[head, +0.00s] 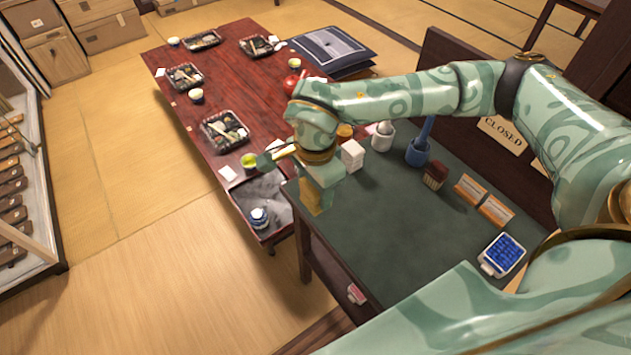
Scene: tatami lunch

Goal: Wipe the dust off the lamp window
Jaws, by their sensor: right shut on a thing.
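My right arm reaches in from the right. Its gripper (318,188) points down at the left edge of the dark green desk top (385,225). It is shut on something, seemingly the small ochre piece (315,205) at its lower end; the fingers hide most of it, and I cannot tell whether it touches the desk. I cannot pick out the lamp window or its dust for certain. My left gripper is not in view.
The long red table (245,85) holds several lunch trays and cups. A blue-and-white pot (259,216) stands near the grey patch.

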